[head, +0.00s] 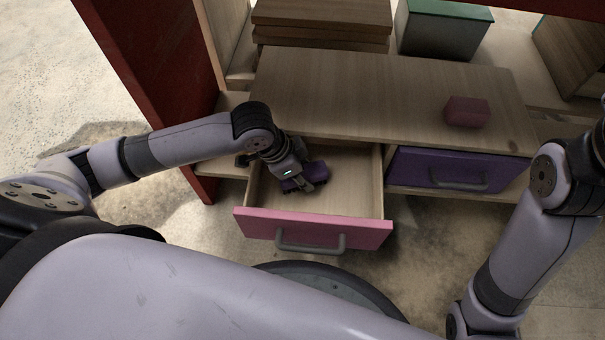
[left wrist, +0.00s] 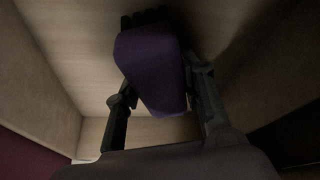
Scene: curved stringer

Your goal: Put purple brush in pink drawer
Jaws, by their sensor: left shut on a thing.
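The pink drawer (head: 255,226) is pulled open, with its grey handle facing me. My left gripper (head: 305,183) reaches down into the open drawer and is shut on the purple brush (head: 317,171). In the left wrist view, the purple brush (left wrist: 150,70) lies between the two dark fingers (left wrist: 160,100), with the drawer's wooden walls around it. I cannot tell whether the brush touches the drawer floor. Part of the brush is hidden by the gripper in the head view. My right gripper is not in view; only my right arm shows.
A purple drawer (head: 428,172) beside the pink one is closed. A dark pink block (head: 467,111) sits on the wooden cabinet top (head: 330,85). Behind are stacked wooden boards (head: 322,14) and a green-lidded box (head: 440,30). A red upright (head: 160,70) stands left of the drawer.

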